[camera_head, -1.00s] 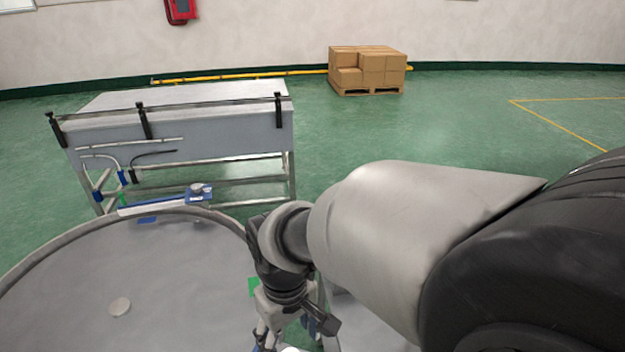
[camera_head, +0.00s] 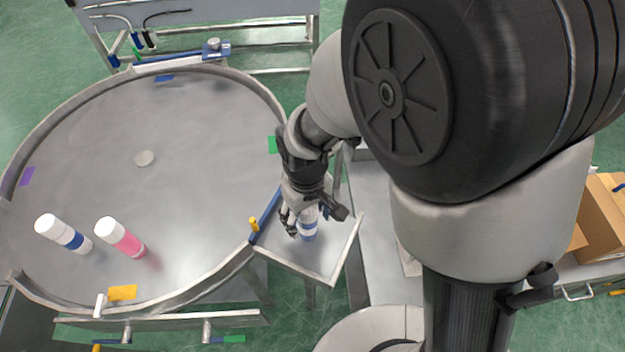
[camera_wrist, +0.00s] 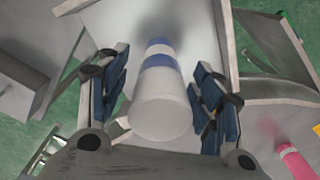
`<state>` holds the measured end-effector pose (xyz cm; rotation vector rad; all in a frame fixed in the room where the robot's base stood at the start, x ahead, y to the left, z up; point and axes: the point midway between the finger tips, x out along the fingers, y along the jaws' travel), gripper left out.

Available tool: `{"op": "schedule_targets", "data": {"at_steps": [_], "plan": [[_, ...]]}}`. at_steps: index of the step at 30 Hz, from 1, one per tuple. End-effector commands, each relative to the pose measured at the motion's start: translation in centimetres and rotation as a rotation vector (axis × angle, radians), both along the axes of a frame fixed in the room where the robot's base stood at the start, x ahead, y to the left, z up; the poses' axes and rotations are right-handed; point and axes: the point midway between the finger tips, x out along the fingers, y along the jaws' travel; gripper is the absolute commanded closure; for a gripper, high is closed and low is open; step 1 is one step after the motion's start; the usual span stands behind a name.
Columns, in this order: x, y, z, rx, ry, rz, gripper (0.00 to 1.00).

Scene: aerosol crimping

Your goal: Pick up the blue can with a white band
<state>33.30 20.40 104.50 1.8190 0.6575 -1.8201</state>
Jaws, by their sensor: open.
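The blue can with a white band (camera_head: 308,231) stands on the small tray at the right of the round table. In the wrist view the can (camera_wrist: 160,82) shows blue bands with white between them and a broad white top towards the camera. My gripper (camera_head: 308,217) is above the tray, with its fingers around the can's upper part. In the wrist view my gripper (camera_wrist: 160,95) is open, one blue-padded finger on each side of the can. A gap shows on both sides. The fingers hide part of the can in the head view.
The round metal table (camera_head: 200,210) has a raised rim. On it stand a white can with a blue band (camera_head: 63,234) and a pink can with a white top (camera_head: 120,238), both well left of my gripper.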

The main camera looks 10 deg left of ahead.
Motion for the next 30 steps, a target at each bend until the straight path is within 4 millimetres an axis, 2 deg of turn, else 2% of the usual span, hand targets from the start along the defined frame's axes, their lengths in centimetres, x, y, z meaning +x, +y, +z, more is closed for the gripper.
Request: {"op": "schedule_targets", "data": {"at_steps": [7, 30], "plan": [[0.01, 0.0, -0.07, 0.0, 0.0, 0.0, 0.41], [0.01, 0.0, -0.05, 0.0, 0.0, 0.0, 0.92]]}}
